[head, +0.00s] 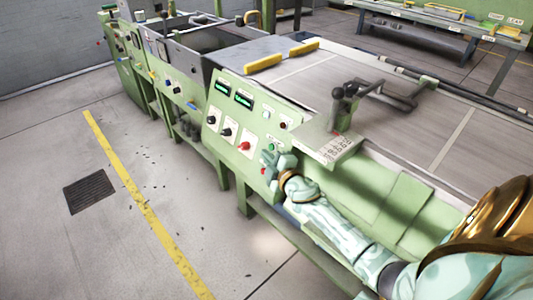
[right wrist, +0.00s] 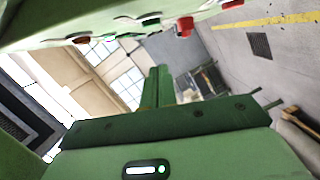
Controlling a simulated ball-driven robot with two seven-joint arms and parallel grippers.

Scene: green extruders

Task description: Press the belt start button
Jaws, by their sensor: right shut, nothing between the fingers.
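The green control panel (head: 222,122) faces the floor aisle at the left side of the belt machine. It carries two green-lit displays, black knobs, a red button (head: 244,146) and a small green button (head: 270,147). Button labels are too small to read. My right gripper (head: 270,161) is at the panel's lower right corner, just below the green button; contact cannot be told. Its fingers are shut and empty. In the right wrist view the shut fingers (right wrist: 157,86) point away, with a green button (right wrist: 150,21) and a red button (right wrist: 185,27) on the panel edge above. My left gripper is out of view.
The floor left of the yellow line (head: 125,180) is open around a drain grate (head: 89,191).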

